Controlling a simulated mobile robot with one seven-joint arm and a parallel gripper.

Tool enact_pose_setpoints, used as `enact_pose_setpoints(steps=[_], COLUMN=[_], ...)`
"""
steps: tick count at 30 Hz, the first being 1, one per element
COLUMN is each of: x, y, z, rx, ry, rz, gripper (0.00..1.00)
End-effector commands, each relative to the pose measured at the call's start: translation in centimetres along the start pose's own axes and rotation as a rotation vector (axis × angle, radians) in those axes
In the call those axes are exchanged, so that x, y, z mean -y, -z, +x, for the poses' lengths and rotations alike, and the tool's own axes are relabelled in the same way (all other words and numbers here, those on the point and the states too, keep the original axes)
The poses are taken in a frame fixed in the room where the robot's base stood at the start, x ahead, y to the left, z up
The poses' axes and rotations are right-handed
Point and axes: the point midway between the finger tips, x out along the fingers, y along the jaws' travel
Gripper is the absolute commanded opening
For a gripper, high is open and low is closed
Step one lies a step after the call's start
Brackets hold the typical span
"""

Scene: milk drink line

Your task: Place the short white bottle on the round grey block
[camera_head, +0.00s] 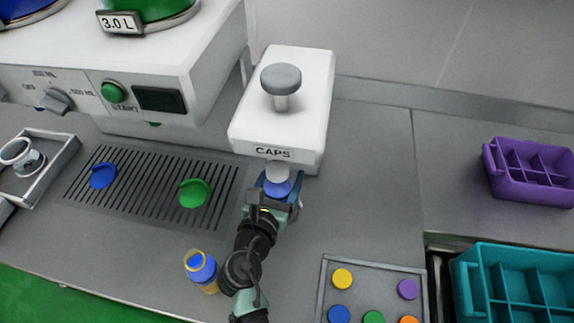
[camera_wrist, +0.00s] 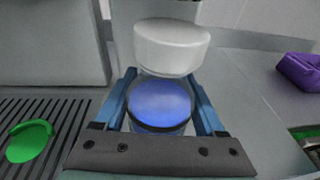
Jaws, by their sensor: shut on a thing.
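My gripper (camera_head: 277,193) is under the front of the white CAPS machine (camera_head: 282,100). In the wrist view its two blue fingers (camera_wrist: 164,108) are shut around a short round bottle with a blue top (camera_wrist: 160,103). The bottle's blue top also shows between the fingers in the head view (camera_head: 277,187). A white round press head (camera_wrist: 170,45) is just above the bottle. I cannot tell whether they touch. The bottle's lower body and the round grey block are hidden; I cannot tell whether the bottle rests on anything.
A blue-capped yellowish bottle (camera_head: 203,272) stands left of my arm. The slotted grille (camera_head: 140,190) holds a blue and a green disc. A cap tray (camera_head: 322,290) is at the front right. Purple (camera_head: 530,172) and teal (camera_head: 470,285) crates are at right.

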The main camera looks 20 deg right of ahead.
Motion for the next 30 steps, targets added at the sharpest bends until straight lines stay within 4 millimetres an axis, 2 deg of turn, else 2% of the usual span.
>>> enact_pose_setpoints(steps=[10, 15, 28, 29, 30], x=[0.0, 0.0, 0.0, 0.0, 0.0], y=[-0.8, 0.5, 1.0, 1.1, 1.0], z=[3.6, 3.7, 3.8, 3.8, 3.7], rx=[0.003, 0.002, 0.003, 0.001, 0.001], ry=[0.000, -0.001, -0.001, -0.001, -0.001], rz=[0.002, 0.001, 0.001, 0.000, 0.000], gripper=[0.00, 0.00, 0.00, 0.74, 0.81])
